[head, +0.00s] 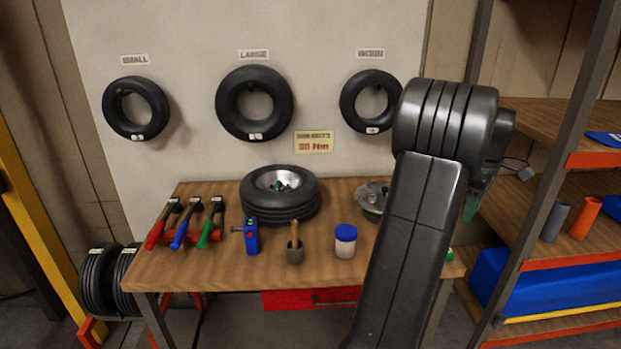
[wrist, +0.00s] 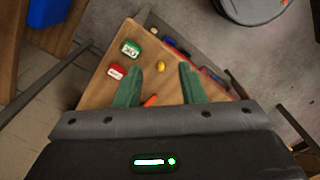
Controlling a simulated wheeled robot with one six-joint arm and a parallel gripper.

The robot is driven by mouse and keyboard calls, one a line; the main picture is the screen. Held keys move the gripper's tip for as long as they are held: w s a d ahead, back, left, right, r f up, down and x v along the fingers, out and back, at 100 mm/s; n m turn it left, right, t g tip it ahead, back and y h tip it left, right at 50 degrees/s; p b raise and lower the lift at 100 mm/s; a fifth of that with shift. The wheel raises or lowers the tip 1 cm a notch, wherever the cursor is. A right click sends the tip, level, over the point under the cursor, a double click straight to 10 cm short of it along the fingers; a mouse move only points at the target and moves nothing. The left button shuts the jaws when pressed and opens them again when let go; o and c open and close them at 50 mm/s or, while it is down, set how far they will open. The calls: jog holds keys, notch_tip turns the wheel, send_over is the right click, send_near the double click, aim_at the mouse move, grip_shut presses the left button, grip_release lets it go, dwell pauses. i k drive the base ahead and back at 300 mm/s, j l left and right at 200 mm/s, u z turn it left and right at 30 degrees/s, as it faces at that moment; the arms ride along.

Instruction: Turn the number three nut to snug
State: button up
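A wheel with a black tyre (head: 268,213) lies flat on the wooden bench, with a silver rim and something green at its centre. Its individual nuts are too small to tell apart. Three wrenches with red (head: 154,236), blue (head: 180,236) and green (head: 205,237) handles lie side by side at the left of the bench. My gripper (wrist: 161,80) is open, its two green fingers apart over a wooden top in the wrist view. No held object shows between them. In the head view its green fingers show partly behind my arm, right of the bench.
A blue tool (head: 251,238), a brush in a pot (head: 295,252) and a blue-lidded jar (head: 345,242) stand along the bench front. A metal hub (head: 371,203) is partly behind my arm. A shelf rack (head: 545,195) stands at the right. Tyres hang on the wall.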

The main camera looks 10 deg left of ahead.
aim_at(371, 184)
jog(key=i+l+u, duration=0.25)
jog(key=u, duration=0.2)
jog(key=i+l+u, duration=0.2)
jog(key=u, duration=0.25)
jog(key=i+l+u, duration=0.1)
jog(key=l+u, duration=0.3)
jog(key=i+l, duration=0.1)
jog(key=l, duration=0.45)
